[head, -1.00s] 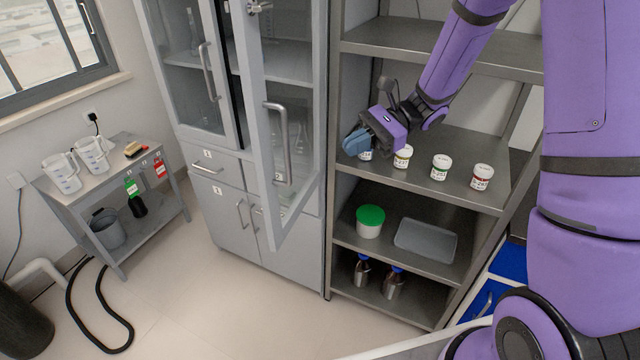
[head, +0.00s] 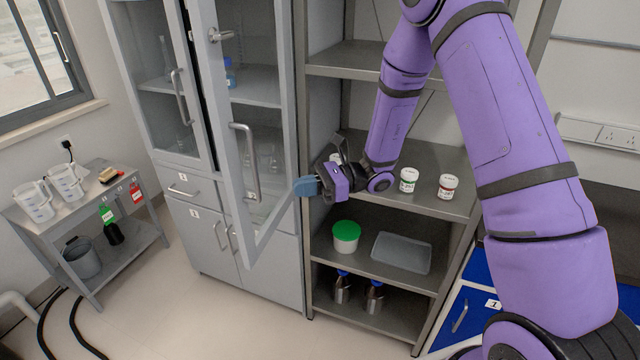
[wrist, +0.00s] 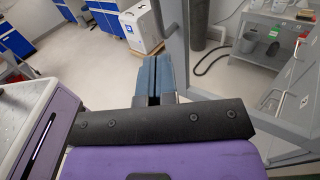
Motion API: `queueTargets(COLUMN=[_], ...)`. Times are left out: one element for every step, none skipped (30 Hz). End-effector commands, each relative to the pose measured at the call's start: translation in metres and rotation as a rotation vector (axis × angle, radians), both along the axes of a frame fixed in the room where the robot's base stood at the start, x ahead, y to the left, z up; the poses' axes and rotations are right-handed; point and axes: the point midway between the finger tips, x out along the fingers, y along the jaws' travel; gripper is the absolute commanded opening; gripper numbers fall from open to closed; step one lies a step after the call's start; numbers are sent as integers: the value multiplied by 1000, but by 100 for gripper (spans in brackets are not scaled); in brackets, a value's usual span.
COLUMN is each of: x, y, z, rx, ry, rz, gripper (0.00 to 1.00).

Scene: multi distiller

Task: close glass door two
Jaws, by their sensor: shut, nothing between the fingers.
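The open glass door (head: 225,120) of the grey cabinet stands swung out from the cabinet's right side. It has a metal bar handle (head: 248,160). The other glass door (head: 150,75), at left, looks shut. My gripper (head: 303,186) is shut and empty, with its blue fingertips pointing left at the open door's right side. In the wrist view my gripper (wrist: 158,76) is beside the door's frame (wrist: 182,60); the glass fills the area to its right. I cannot tell whether the fingers touch the door.
A grey shelf (head: 425,200) with several small jars stands right of the cabinet, behind my gripper. A green-lidded tub (head: 346,236) and a tray (head: 402,253) sit lower. A small side table (head: 85,205) stands at left. The floor before the cabinet is clear.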

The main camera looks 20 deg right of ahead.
Motion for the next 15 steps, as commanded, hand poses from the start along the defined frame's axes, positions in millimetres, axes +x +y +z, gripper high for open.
queueTargets(x=[-1, -1, -1, -1, -2, -1, -1, -2, -2, -1, -2, -1, -1, -1, -1], y=[10, 16, 23, 28, 33, 39, 44, 48, 52, 55, 58, 61, 63, 65, 66], z=[0, 0, 0, 0, 0, 0, 0, 0, 0, 0, 0, 0, 0, 0, 0], rx=[0, -1, 0, 0, 0, 0, 0, 0, 0, 0, -1, -1, -1, -1, -1], ry=[0, 0, 0, 0, 0, 0, 0, 0, 0, 0, 0, -1, -1, -1, -1], rz=[3, 4, 4, 3, 4, 3, 3, 4, 2, 2, 2, 2, 2, 1, 0], gripper=[0, 0, 0, 0, 0, 0, 0, 0, 0, 0, 0, 0, 0, 0, 0])
